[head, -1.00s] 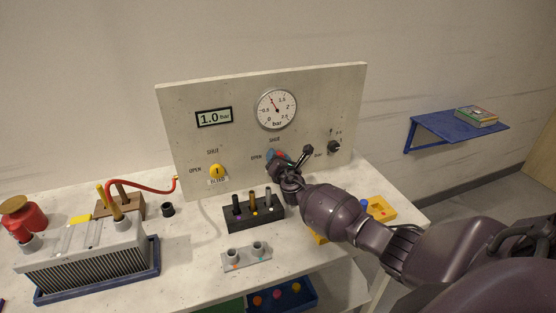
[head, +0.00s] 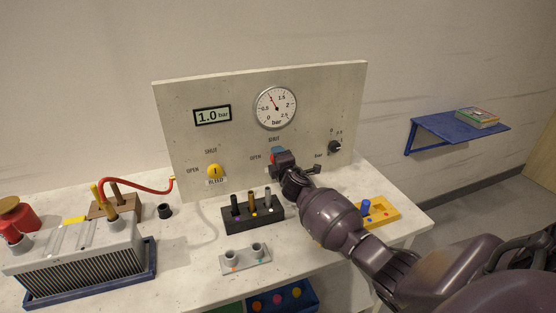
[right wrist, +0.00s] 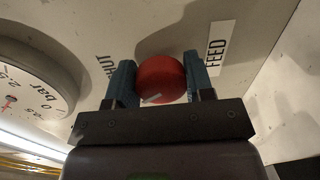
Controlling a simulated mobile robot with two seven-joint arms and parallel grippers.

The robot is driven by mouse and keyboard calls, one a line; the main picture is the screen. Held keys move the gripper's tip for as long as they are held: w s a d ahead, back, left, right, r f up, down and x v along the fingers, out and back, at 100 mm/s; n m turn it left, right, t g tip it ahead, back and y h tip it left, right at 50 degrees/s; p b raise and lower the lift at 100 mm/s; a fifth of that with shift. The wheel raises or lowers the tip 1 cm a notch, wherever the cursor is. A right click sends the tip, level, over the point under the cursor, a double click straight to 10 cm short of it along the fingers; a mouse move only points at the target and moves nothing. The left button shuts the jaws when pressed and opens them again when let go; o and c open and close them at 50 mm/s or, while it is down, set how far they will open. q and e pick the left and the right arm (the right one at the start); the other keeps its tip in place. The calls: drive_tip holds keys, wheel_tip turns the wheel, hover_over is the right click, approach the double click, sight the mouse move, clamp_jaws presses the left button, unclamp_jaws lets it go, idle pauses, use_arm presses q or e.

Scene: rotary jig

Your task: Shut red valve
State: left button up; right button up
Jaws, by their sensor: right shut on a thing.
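The red valve (right wrist: 161,79) is a round red knob with a pale mark near its lower edge. In the right wrist view it sits between the two blue fingers of my right gripper (right wrist: 159,74), which is shut on it. The FEED label (right wrist: 221,48) is at its right and the SHUT label (right wrist: 106,68) at its left. In the head view my right gripper (head: 277,157) is against the panel (head: 240,140) under the SHUT label and hides the valve. My left gripper is not in view.
The yellow BLEED valve (head: 215,171) is left on the panel. The gauge (head: 276,107) and display (head: 212,116) show about 1.0 bar. A black block with pegs (head: 252,219), a grey socket plate (head: 246,260) and a yellow tray (head: 382,217) lie in front.

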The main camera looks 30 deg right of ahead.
drive_tip(key=m, duration=0.5)
drive_tip(key=shift+f+y, duration=0.15)
drive_tip(key=shift+y, duration=0.15)
drive_tip(key=shift+m, duration=0.4)
drive_tip(key=o, duration=0.9)
drive_tip(key=p+v, duration=0.1)
drive_tip(key=v, duration=1)
drive_tip(key=shift+w, duration=0.1)
